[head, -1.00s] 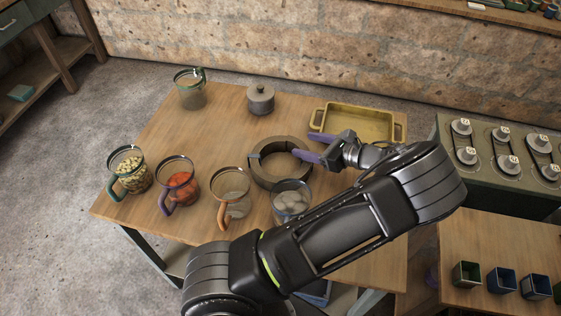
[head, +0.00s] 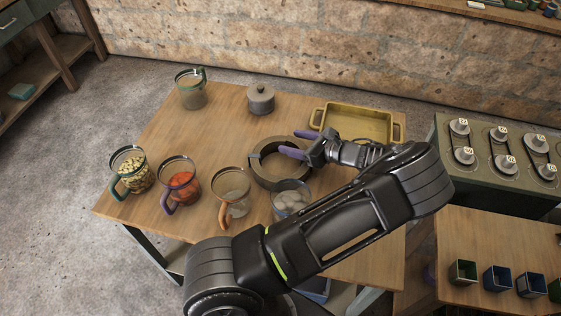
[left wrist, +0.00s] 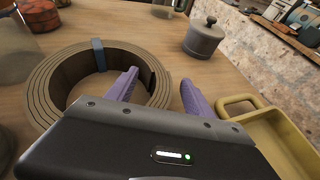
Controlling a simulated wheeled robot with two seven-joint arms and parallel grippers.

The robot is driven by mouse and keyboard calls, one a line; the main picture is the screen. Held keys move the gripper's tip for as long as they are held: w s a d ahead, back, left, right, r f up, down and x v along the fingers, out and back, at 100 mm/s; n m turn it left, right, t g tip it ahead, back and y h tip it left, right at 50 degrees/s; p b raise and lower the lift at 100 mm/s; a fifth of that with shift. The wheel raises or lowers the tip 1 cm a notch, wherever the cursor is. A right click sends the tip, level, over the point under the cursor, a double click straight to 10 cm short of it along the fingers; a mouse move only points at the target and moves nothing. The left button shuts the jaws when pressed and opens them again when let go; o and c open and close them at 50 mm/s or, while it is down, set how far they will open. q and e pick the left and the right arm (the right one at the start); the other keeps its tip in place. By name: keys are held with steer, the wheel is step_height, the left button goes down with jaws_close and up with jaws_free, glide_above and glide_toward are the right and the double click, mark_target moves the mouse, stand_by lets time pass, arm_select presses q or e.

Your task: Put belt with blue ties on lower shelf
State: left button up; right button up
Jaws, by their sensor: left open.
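A coiled grey-brown belt (head: 262,178) lies on the wooden table (head: 190,135), behind a glass jar of pale pieces. A blue tie (left wrist: 98,55) wraps its band in the left wrist view. My left gripper (head: 297,144) is open at the coil's far right side. In the left wrist view its purple fingers (left wrist: 158,92) are spread, one over the coil's opening and one outside its right edge, with the band's right side between them. Contact cannot be told. Part of a lower shelf (head: 178,262) shows under the table's left end. My right gripper is out of view.
Glass jars (head: 178,182) stand along the front edge, one with pale pieces (head: 291,200) close to the coil. A lidded grey pot (head: 260,98) and a yellow tray (head: 358,124) stand behind. The table's left middle is free.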

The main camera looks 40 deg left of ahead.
arm_select(q)
steer(key=shift+c, duration=0.4)
jaws_close()
steer(key=shift+r, duration=0.1)
stand_by(0.4)
